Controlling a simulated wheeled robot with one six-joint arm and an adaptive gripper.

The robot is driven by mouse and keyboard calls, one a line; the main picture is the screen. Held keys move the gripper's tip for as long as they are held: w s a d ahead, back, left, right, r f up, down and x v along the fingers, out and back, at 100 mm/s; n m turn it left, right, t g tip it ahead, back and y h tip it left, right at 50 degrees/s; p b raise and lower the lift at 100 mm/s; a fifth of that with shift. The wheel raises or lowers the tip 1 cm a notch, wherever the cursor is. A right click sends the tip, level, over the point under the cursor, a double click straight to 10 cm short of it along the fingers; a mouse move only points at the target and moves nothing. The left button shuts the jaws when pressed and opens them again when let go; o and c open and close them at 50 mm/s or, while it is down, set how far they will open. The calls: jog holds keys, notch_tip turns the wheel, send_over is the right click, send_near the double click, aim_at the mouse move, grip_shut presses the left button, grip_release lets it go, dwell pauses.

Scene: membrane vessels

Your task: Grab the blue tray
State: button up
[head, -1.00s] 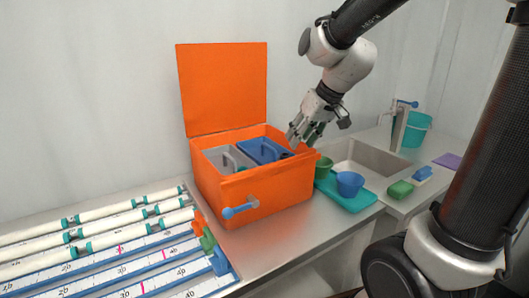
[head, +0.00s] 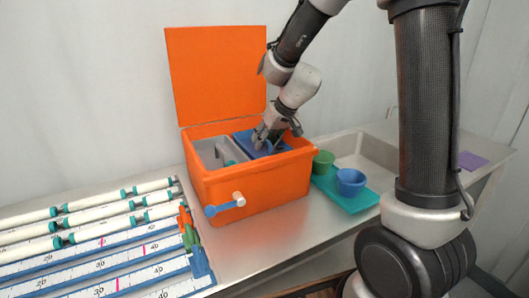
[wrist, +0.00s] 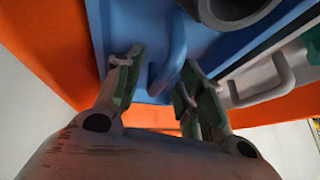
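The blue tray (head: 243,142) sits in the right part of the open orange box in the head view, beside a grey tray (head: 207,155). The blue tray and its upright loop handle (wrist: 176,55) also show in the wrist view. My gripper (head: 264,143) is down at the blue tray. In the wrist view my gripper (wrist: 163,82) is open, with its green-padded fingers on either side of the handle. I see a gap between the left finger and the handle; the right finger is close to it. In the head view my gripper hides part of the blue tray.
The orange box (head: 258,194) has its lid (head: 215,75) raised at the back and a blue-handled lever (head: 225,207) in front. To its right, a teal tray (head: 328,191) holds a green cup (head: 323,162) and a blue cup (head: 350,182). White tubes (head: 90,220) lie left.

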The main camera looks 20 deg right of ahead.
jog(key=shift+w+a+f, duration=0.1)
jog(key=shift+w+f, duration=0.05)
jog(key=shift+f, duration=0.15)
grip_shut()
